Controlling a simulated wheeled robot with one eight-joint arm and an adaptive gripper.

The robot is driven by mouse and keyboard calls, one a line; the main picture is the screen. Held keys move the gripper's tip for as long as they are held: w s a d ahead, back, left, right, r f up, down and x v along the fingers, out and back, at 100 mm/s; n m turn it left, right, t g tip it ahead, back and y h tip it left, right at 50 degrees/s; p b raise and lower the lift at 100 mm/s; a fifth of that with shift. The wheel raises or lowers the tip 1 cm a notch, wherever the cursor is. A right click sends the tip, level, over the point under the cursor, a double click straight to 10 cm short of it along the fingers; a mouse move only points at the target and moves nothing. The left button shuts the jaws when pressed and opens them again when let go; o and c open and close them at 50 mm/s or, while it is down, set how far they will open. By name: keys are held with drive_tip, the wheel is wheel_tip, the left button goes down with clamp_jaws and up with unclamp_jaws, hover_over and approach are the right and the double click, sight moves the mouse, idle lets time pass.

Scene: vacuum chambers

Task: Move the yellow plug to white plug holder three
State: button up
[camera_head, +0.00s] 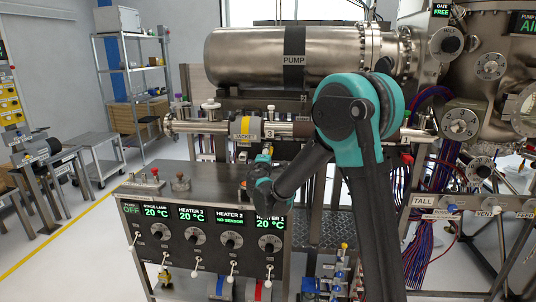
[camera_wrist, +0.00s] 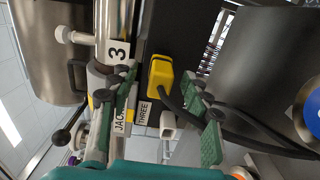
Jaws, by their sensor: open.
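The yellow plug (camera_wrist: 160,77) is in the middle of the wrist view, with a black cable running from it to the right. My gripper (camera_wrist: 160,82) is open, with one green finger on each side of the plug and a gap on both sides. A white plug holder (camera_wrist: 168,122) shows just below the plug, beside a label reading THREE (camera_wrist: 143,113). I cannot tell whether plug and holder touch. In the head view, my gripper (camera_head: 264,166) is below the pipe marked 3, and a small yellow part (camera_head: 267,151) shows at it; my arm hides much of this area.
The pipe (camera_head: 220,126) with a yellow-banded jacket runs just above my gripper. The heater control box (camera_head: 200,210) stands below it, with knobs and levers in front. The large pump cylinder (camera_head: 255,55) is behind.

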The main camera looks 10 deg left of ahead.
drive_tip(key=shift+c, duration=0.6)
clamp_jaws()
drive_tip(key=s, duration=0.6)
idle(1.3)
drive_tip(key=shift+a, duration=0.1)
